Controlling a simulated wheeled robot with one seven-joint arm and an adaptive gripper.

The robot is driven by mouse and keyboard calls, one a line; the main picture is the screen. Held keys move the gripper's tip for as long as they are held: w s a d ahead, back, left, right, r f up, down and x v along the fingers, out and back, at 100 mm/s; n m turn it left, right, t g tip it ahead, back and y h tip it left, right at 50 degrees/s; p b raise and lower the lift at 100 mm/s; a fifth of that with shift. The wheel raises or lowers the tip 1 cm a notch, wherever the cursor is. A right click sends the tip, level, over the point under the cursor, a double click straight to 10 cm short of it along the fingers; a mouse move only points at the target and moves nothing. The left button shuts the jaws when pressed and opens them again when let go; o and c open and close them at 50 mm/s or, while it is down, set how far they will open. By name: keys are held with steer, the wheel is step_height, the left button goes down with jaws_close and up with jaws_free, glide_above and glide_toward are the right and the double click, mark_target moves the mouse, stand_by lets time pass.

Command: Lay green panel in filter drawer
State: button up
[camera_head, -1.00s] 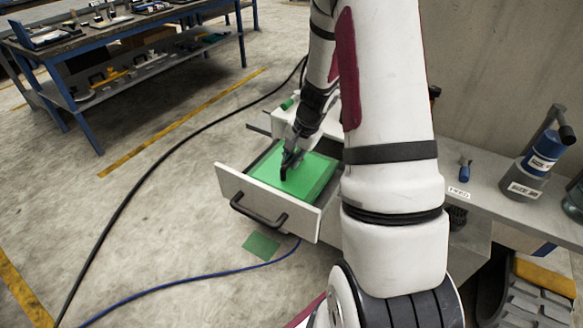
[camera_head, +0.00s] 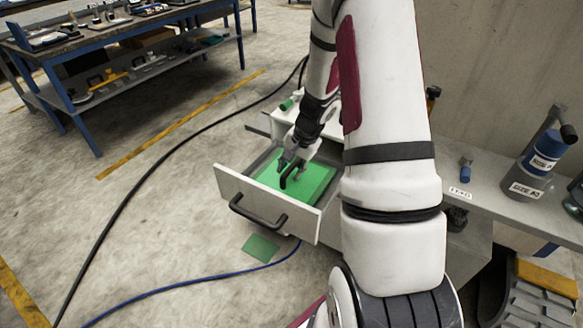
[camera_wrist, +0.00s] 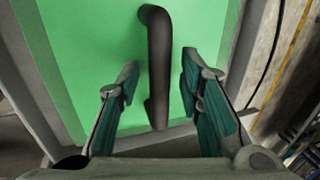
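The green panel (camera_head: 312,187) lies inside the pulled-out filter drawer (camera_head: 262,203), with its black handle (camera_wrist: 158,60) on top. In the wrist view the panel (camera_wrist: 90,55) fills most of the picture. My gripper (camera_head: 290,171) is over the panel. Its fingers are apart on either side of the handle, with a gap on each side in the wrist view.
The drawer has a white front with a dark handle (camera_head: 257,213). A green patch (camera_head: 260,247) and a blue cable (camera_head: 190,295) lie on the floor. A grey bench (camera_head: 490,190) with bottles stands right. A blue-framed workbench (camera_head: 95,50) is far left.

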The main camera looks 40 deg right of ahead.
mark_target(301, 182)
steer(key=p+v, duration=0.3)
steer(key=v, duration=0.9)
steer(key=s+a+r+n, duration=0.2)
steer(key=a+r+n, duration=0.1)
steer(key=a+r, duration=0.6)
steer(key=s+a+r+n+y, duration=0.1)
steer(key=s+a+r+n, duration=0.45)
steer(key=a, duration=0.35)
steer(key=s+a+r+n+h, duration=0.1)
steer(key=s+a+r+n, duration=0.1)
steer(key=s, duration=0.7)
steer(key=s+a+r+n+g+h, duration=0.1)
steer(key=s+a+r+n, duration=0.1)
steer(key=s, duration=0.7)
steer(key=shift+s+a+n, duration=0.2)
steer(key=shift+a+n, duration=0.35)
steer(key=shift+n, duration=0.2)
steer(key=shift+r, duration=0.15)
step_height(301, 182, up, 11)
steer(key=t+p, duration=0.2)
steer(key=p, duration=0.6)
steer(key=shift+p, duration=0.35)
